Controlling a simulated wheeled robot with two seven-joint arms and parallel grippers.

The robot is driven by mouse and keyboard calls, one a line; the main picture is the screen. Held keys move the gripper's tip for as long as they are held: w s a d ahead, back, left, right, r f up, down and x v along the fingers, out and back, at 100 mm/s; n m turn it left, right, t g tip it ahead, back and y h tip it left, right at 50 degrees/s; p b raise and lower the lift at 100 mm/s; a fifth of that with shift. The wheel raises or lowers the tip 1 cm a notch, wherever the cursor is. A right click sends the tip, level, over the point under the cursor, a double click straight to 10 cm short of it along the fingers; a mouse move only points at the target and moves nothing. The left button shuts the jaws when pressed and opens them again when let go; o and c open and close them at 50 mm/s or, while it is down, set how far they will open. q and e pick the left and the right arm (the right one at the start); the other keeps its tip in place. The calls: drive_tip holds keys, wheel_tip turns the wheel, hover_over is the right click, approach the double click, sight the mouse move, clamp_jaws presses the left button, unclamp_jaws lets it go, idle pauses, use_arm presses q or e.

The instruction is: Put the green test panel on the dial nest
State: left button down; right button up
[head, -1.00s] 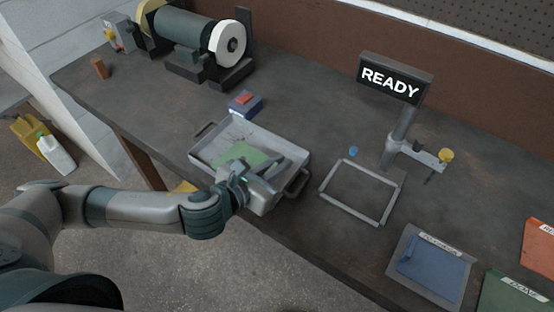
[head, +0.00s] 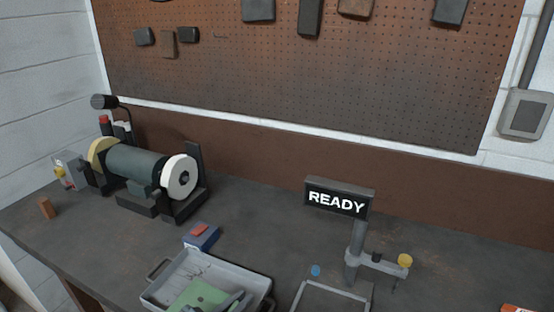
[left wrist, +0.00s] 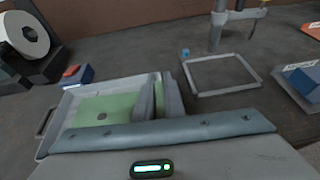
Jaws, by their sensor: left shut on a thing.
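The green test panel (head: 200,296) lies in the grey tray (head: 160,297) at the bottom of the head view. It also shows in the left wrist view (left wrist: 102,112), partly hidden by my gripper. My left gripper (head: 234,302) is at the panel's right part, shut on it, with the fingers (left wrist: 160,98) over the tray. The dial nest is a thin grey rectangular frame (left wrist: 228,89) on the bench, right of the tray and empty. A post with a dial arm (head: 378,263) and yellow knob stands behind it. My right gripper is not in view.
A blue box with a red top (head: 201,236) stands behind the tray. A bench grinder (head: 145,172) is at the back left. A small blue knob (head: 315,270) sits beside the frame. A blue bin (left wrist: 302,80) lies right of it.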

use_arm(q)
drive_tip(key=w+a+r+n+t+y+b, duration=0.1)
drive_tip(key=w+a+r+n+y+b, duration=0.3)
drive_tip(key=w+a+r+b, duration=0.3)
drive_tip(key=w+a+r+y, duration=0.1)
drive_tip(key=w+a+r, duration=0.1)
drive_tip(key=w+r, duration=0.3)
drive_tip(key=shift+w+a+r+n, duration=0.2)
drive_tip(key=shift+r+n, duration=0.1)
drive_tip(key=shift+r, duration=0.45)
